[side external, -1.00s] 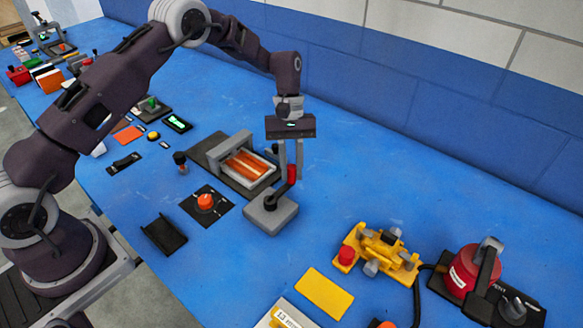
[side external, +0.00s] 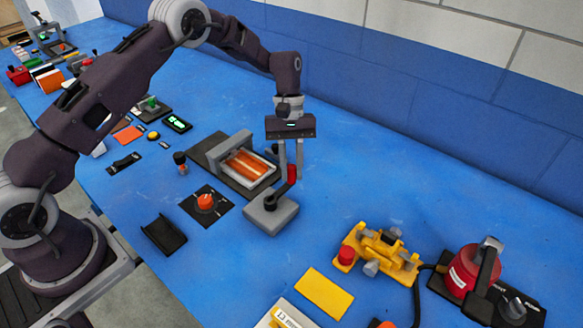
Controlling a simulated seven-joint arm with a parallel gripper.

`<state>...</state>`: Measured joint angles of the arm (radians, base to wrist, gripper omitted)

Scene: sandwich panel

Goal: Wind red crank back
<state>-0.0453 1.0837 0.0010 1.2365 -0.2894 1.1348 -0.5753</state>
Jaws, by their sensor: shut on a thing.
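The red crank handle (side external: 292,173) stands upright at the end of a dark crank arm (side external: 280,193). The crank arm sits on top of a grey block (side external: 268,218) on the blue table. My gripper (side external: 291,174) points down from above, with its fingers on either side of the red handle, and is shut on it. The handle is at the far right side of the grey block's hub. The fingers partly cover the handle.
A grey-framed press with orange strips (side external: 246,165) stands close to the left of the block. A red knob on a black plate (side external: 205,201) and a black holder (side external: 163,236) lie further left. A yellow clamp (side external: 378,250) is to the right. The table behind my gripper is clear.

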